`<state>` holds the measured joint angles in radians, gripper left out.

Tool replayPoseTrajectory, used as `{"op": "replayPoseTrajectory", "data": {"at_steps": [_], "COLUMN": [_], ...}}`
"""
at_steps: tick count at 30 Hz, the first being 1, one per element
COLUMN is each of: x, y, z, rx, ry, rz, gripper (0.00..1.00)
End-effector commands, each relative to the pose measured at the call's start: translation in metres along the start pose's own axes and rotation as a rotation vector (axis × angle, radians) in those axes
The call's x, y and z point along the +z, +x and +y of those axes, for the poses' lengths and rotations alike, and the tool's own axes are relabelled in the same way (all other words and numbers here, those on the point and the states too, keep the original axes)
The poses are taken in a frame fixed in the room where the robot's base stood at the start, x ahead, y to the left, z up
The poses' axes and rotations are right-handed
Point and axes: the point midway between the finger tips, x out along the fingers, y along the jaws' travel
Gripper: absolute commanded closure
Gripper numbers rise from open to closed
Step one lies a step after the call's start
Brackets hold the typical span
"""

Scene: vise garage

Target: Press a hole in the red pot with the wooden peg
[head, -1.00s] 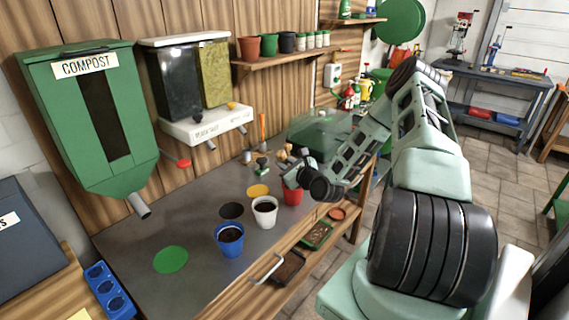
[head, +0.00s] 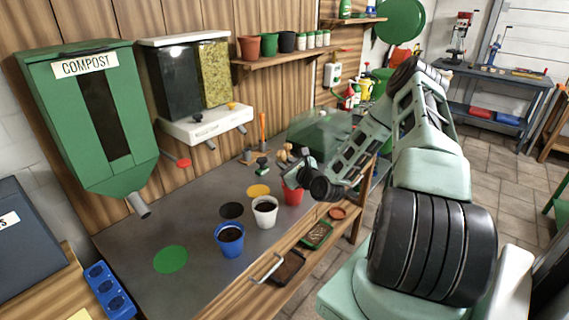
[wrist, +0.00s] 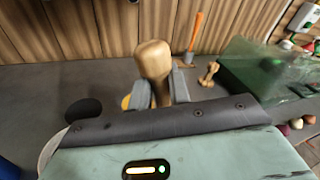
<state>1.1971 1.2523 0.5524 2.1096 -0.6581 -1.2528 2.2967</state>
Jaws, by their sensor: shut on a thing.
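The red pot (head: 292,194) stands on the grey bench, right of the white pot, partly hidden behind my gripper in the head view. My gripper (head: 290,178) is above the red pot, low over its rim. In the wrist view my gripper (wrist: 160,88) is shut on the wooden peg (wrist: 153,58), whose rounded top sticks up between the fingers. The peg's lower end is hidden, so I cannot tell whether it touches the soil. The red pot does not show in the wrist view.
A white pot (head: 265,212) and a blue pot (head: 230,240), both with dark soil, stand to the left. Green (head: 170,259), black and yellow discs lie on the bench. A translucent green cover (wrist: 262,70) stands to the right.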

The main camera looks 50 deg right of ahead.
Motion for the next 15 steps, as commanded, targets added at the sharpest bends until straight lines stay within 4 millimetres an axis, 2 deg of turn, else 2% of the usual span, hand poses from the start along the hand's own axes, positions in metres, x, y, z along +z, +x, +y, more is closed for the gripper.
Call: {"op": "replayPoseTrajectory", "data": {"at_steps": [15], "x": [0.041], "y": [-0.004], "z": [-0.015], "rx": [-0.002], "ry": [-0.001], "rz": [-0.002], "gripper": [1.0]}}
